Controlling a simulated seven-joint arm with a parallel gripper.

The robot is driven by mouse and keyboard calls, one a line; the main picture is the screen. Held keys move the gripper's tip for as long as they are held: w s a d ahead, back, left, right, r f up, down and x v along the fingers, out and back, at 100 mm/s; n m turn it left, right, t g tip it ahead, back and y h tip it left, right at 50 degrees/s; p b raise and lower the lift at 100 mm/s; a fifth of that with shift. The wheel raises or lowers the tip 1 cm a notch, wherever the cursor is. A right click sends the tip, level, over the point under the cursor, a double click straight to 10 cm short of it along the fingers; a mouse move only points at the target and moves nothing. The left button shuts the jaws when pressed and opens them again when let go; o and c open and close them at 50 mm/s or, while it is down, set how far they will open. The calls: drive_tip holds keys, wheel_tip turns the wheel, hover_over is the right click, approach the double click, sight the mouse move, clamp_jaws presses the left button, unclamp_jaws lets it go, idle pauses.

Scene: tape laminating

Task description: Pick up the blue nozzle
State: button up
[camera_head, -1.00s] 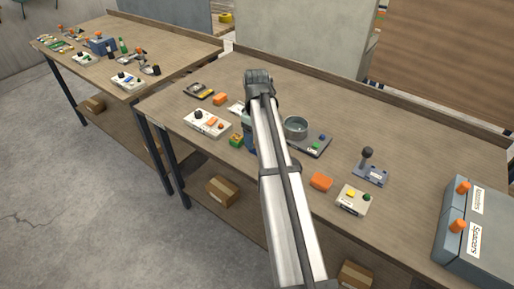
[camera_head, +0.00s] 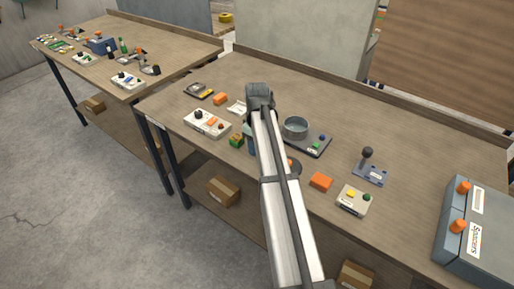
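A blue shape (camera_head: 249,143) shows at the left edge of my arm, beside a small green and orange block (camera_head: 236,140). It is mostly hidden by my arm, and I cannot tell whether it is the blue nozzle. No other clear nozzle shows. My arm reaches up from the bottom of the picture over the middle of the near table and ends in a dark joint at the top. My gripper's fingers are hidden behind the arm, so what they touch or hold does not show.
The wooden table (camera_head: 420,150) holds a white control box (camera_head: 207,123), a scale with a grey pot (camera_head: 296,128), a joystick (camera_head: 369,168), an orange block (camera_head: 320,182), a button box (camera_head: 354,199) and a large grey case (camera_head: 478,235). A dark round thing (camera_head: 295,168) sits beside my arm. The back right is clear.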

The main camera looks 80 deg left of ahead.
drive_tip(key=c, duration=0.4)
drive_tip(key=shift+r, duration=0.15)
wheel_tip(320, 180, up, 8)
drive_tip(key=shift+r, duration=0.2)
drive_tip(key=shift+w+r, duration=0.15)
drive_tip(key=shift+r, duration=0.2)
drive_tip(key=shift+w+a+r, duration=0.4)
drive_tip(key=shift+w+a, duration=0.55)
drive_tip(key=shift+w, duration=1.5)
drive_tip(key=shift+w+a+r, duration=0.45)
drive_tip(key=shift+w+a, duration=0.5)
drive_tip(key=shift+w, duration=1.5)
drive_tip(key=shift+w+a+r, duration=0.4)
drive_tip(key=shift+w+a, duration=0.55)
drive_tip(key=shift+w, duration=1.5)
